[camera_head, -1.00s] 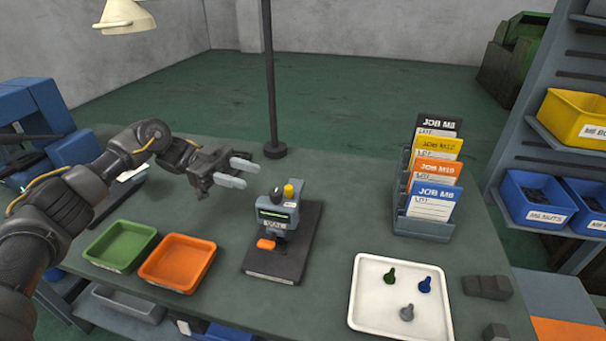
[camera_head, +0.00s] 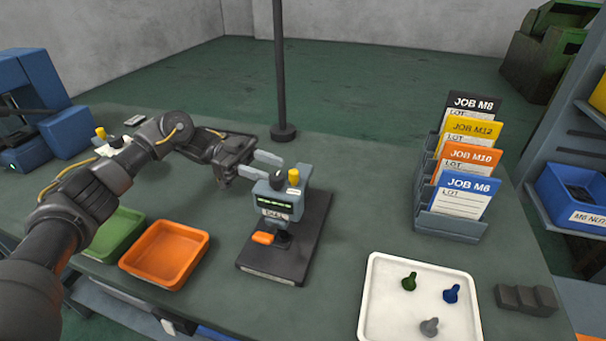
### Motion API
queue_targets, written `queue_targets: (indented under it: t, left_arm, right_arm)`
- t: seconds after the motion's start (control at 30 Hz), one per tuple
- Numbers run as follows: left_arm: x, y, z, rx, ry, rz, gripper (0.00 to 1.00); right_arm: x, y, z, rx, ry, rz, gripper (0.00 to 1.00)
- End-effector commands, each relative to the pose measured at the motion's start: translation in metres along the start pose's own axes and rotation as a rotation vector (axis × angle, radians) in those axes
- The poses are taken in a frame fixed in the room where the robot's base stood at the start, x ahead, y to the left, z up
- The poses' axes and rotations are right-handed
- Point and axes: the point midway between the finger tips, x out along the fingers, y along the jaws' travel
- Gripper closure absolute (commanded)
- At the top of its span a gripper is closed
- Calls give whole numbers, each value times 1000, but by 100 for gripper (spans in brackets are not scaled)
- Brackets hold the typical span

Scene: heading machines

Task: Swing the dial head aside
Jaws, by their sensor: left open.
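The dial head (camera_head: 277,201) is a grey-blue block with a dark display, a black knob and a yellow knob on top. It stands over a dark base plate (camera_head: 312,232) in the middle of the table, with an orange tab (camera_head: 262,238) below its front. My left gripper (camera_head: 262,167) is open, its two pale fingers pointing right, just behind and left of the head's top. One finger reaches close to the head; I cannot tell whether it touches. Nothing shows between the fingers. My right gripper is not in view.
An orange tray (camera_head: 165,281) and a green tray (camera_head: 106,254) lie left of the base. A white tray (camera_head: 383,320) with three coloured bolt-like pieces lies at front right. A card rack (camera_head: 450,226) stands at right. A dark pole (camera_head: 280,90) rises behind the gripper.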

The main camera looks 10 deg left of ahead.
Motion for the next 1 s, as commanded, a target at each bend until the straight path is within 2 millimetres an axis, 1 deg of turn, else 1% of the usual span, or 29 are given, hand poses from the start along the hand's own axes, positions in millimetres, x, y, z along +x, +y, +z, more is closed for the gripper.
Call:
queue_targets:
  t: [0.03, 0.17, 0.3, 0.4, 0.5, 0.63, 0.87, 0.9, 1.0]
  left_arm:
    - [10, 1, -5, -2, 5, 2, 59]
    - [36, 1, -6, -1, 4, 3, 59]
    - [61, 0, -4, -1, 3, 3, 59]
    - [74, 0, -3, -2, 2, 3, 59]
    - [83, -1, -2, 1, 2, 2, 59]
    - [88, -1, -1, -1, 2, 1, 59]
    - [88, -1, -1, -1, 1, 1, 59]
    - [88, -1, -1, 0, 1, 1, 61]
    - [88, -1, -1, 0, 1, 1, 74]
  right_arm:
    - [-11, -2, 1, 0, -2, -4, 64]
    - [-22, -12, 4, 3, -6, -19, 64]
    - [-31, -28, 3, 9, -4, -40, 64]
    - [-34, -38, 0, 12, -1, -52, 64]
    - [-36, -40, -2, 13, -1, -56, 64]
    - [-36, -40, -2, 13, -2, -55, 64]
    - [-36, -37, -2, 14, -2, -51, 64]
    - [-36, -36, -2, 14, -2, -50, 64]
    - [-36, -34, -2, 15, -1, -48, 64]
